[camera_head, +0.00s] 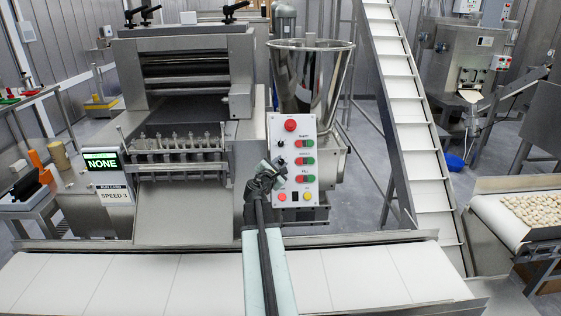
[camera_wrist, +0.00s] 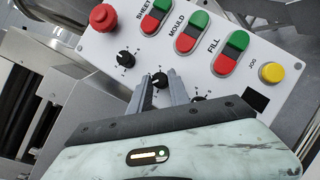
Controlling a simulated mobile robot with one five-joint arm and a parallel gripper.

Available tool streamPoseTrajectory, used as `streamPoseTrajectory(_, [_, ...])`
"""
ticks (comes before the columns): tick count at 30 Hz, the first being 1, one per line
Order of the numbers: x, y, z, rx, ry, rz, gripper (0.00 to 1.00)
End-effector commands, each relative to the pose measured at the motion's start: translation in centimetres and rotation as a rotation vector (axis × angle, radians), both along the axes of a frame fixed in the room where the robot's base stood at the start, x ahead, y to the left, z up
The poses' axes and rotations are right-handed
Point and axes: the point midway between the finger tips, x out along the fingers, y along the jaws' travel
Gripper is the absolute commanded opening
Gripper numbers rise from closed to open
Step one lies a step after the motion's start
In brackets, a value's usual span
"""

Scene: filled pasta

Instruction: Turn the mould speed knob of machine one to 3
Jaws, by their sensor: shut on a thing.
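The control panel (camera_head: 311,193) is a white plate on the machine's front, with rows marked SHEET, MOULD and FILL. In the wrist view the mould speed knob (camera_wrist: 160,78) is a small black dial with numbers around it, in line with the MOULD buttons. My gripper (camera_wrist: 160,76) has its two grey fingers on either side of this knob, shut on it. The setting it points to is too small to read surely. In the head view my gripper (camera_head: 271,172) is at the panel's left edge and hides part of the knob column.
The sheet knob (camera_wrist: 124,58) and fill knob (camera_wrist: 197,99) sit close on either side. A red stop button (camera_wrist: 103,17) and yellow jog button (camera_wrist: 271,72) are nearby. A card (camera_head: 115,196) reads SPEED 3; a screen (camera_head: 102,163) reads NONE. A white conveyor (camera_head: 120,280) runs in front.

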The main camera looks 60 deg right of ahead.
Motion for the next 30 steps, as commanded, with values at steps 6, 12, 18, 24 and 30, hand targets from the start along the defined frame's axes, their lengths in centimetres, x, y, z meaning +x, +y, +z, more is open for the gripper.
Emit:
streamPoseTrajectory(6, [0.51,-0.02,0.73,0.101,-0.141,-0.106,0.00])
streamPoseTrajectory(12, [0.66,-0.06,0.97,0.195,-0.273,-0.206,0.00])
streamPoseTrajectory(18, [0.78,-0.11,1.15,0.286,-0.400,-0.304,0.00])
streamPoseTrajectory(24, [0.82,-0.16,1.20,0.364,-0.510,-0.388,0.00])
streamPoseTrajectory(30, [0.86,-0.19,1.17,0.421,-0.591,-0.448,0.00])
